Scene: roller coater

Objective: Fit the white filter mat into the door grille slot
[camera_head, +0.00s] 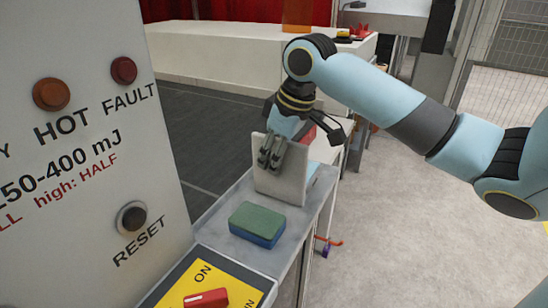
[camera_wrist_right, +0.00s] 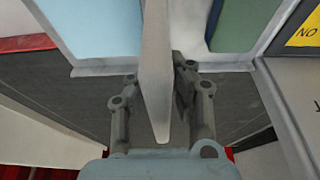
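The white filter mat (camera_head: 282,182) is a thin, pale square panel, held nearly upright just above or on the narrow grey ledge. My right gripper (camera_head: 271,158) is shut on the mat near its upper part, with fingers on its face. In the right wrist view the mat (camera_wrist_right: 157,60) shows edge-on between the two fingers of the gripper (camera_wrist_right: 160,100). Whether its lower edge touches the ledge cannot be told. I cannot make out the door grille slot in either view. My left gripper is not in view.
A green and blue sponge-like block (camera_head: 257,222) lies on the grey ledge (camera_head: 233,252) in front of the mat. A light-blue flat item (camera_head: 313,168) shows behind the mat. A control panel (camera_head: 85,150) stands at left. Open floor (camera_head: 420,230) lies at right.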

